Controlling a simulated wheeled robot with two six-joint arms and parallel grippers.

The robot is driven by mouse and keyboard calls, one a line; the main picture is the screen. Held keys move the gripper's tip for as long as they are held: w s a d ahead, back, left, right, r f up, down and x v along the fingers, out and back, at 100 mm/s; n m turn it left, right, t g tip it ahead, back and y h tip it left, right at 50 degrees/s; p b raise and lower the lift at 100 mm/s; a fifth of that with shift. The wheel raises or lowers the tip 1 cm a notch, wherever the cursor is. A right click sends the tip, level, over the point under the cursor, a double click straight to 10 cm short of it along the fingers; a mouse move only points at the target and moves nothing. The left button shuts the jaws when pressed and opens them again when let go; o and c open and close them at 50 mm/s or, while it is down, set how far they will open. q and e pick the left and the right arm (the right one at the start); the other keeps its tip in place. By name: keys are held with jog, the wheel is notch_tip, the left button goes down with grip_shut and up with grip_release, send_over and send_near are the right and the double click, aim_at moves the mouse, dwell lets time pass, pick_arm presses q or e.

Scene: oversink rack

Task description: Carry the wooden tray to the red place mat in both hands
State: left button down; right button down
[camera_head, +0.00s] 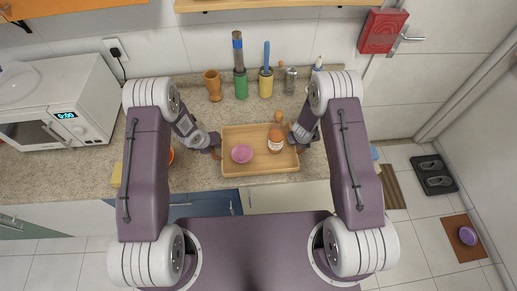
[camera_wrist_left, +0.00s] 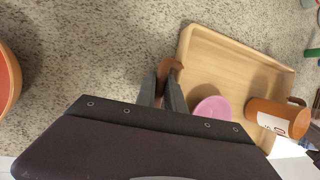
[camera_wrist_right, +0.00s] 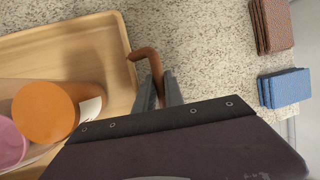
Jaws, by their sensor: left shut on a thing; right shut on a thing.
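The wooden tray (camera_head: 260,168) is on or just above the speckled counter in front of me; I cannot tell which. It carries a pink round item (camera_head: 242,153) and an orange-brown bottle (camera_head: 276,138) with a pale label, upright. My left gripper (camera_head: 215,153) is shut on the tray's brown left handle (camera_wrist_left: 168,68). My right gripper (camera_head: 299,148) is shut on the brown right handle (camera_wrist_right: 146,56). The tray also shows in the left wrist view (camera_wrist_left: 215,60) and the right wrist view (camera_wrist_right: 85,45). I see no red place mat.
Behind the tray stand a wooden cup (camera_head: 213,86), a green holder (camera_head: 241,88) and a yellow holder (camera_head: 266,86). A white microwave (camera_head: 62,115) is at the left. A red-orange bowl (camera_wrist_left: 6,78) lies left of the tray. Brown (camera_wrist_right: 273,24) and blue (camera_wrist_right: 285,87) blocks lie right.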

pick_arm(q)
jog(key=shift+r, duration=0.15)
pick_arm(e)
jog(key=shift+r, duration=0.15)
